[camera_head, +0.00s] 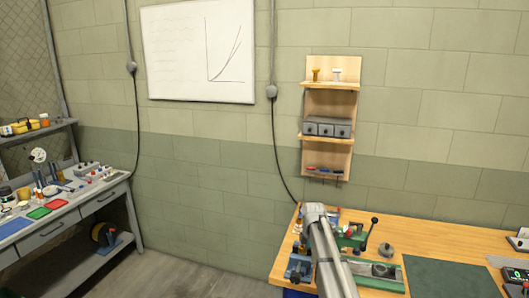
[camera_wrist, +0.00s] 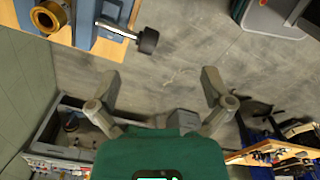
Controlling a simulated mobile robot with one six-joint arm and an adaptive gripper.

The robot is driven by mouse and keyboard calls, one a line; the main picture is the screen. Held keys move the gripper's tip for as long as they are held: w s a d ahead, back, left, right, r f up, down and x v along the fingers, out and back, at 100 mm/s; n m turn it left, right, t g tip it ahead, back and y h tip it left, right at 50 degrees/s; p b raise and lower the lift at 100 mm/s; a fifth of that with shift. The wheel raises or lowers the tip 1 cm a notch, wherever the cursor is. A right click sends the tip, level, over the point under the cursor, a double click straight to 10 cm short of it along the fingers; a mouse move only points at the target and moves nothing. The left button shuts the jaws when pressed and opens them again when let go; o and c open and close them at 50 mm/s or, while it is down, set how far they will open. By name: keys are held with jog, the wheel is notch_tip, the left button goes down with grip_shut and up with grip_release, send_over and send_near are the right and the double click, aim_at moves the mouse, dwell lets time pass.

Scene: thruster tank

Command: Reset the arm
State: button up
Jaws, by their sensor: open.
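My gripper (camera_wrist: 160,84) is open and empty in the wrist view, its two fingers spread wide over bare grey floor. Nothing is between the fingers. In the head view my grey arm reaches over the left end of the wooden bench (camera_head: 450,235), and the gripper itself cannot be made out there.
In the wrist view a blue vise (camera_wrist: 88,22) with a black-knobbed handle and a brass ring (camera_wrist: 48,16) sit at a bench edge, upper left. In the head view a wooden wall shelf (camera_head: 316,105) hangs behind the bench. A grey workbench (camera_head: 75,205) stands left; floor between is clear.

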jog(key=s+f+m+b, duration=0.3)
jog(key=s+m, duration=0.3)
jog(key=s, duration=0.3)
jog(key=s+f+m+b, duration=0.3)
jog(key=s+m, duration=0.4)
jog(key=s, duration=0.3)
jog(key=s+f+m+b, duration=0.3)
jog(key=s+m, duration=0.3)
jog(key=s, duration=0.3)
jog(key=shift+s+f+m+b, duration=0.2)
jog(key=shift+f+m+b, duration=0.2)
jog(key=shift+f, duration=0.1)
